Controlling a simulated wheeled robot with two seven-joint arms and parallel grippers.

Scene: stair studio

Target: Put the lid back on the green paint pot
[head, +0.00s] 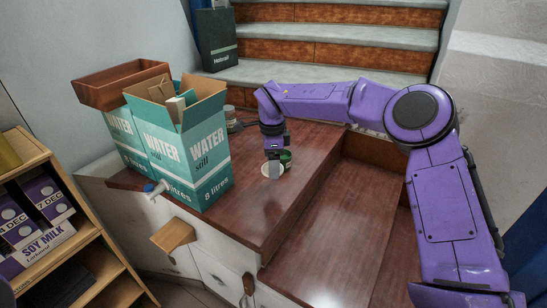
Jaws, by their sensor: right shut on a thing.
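My right gripper (273,165) reaches down over the wooden top, its arm coming in from the right. It is shut on a pale round disc, which looks like the lid (266,172). The green paint pot (287,156) shows just behind and to the right of the gripper, partly hidden by it. The lid is in front of the pot, not seated on it; I cannot tell how high it is held. My left gripper is not in view.
Teal water cartons (188,150) stand left of the gripper, with a brown box (112,88) on top. Small pale pots (231,117) stand behind. A lower wooden surface (335,240) lies to the right, bare. Stairs (320,55) rise at the back.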

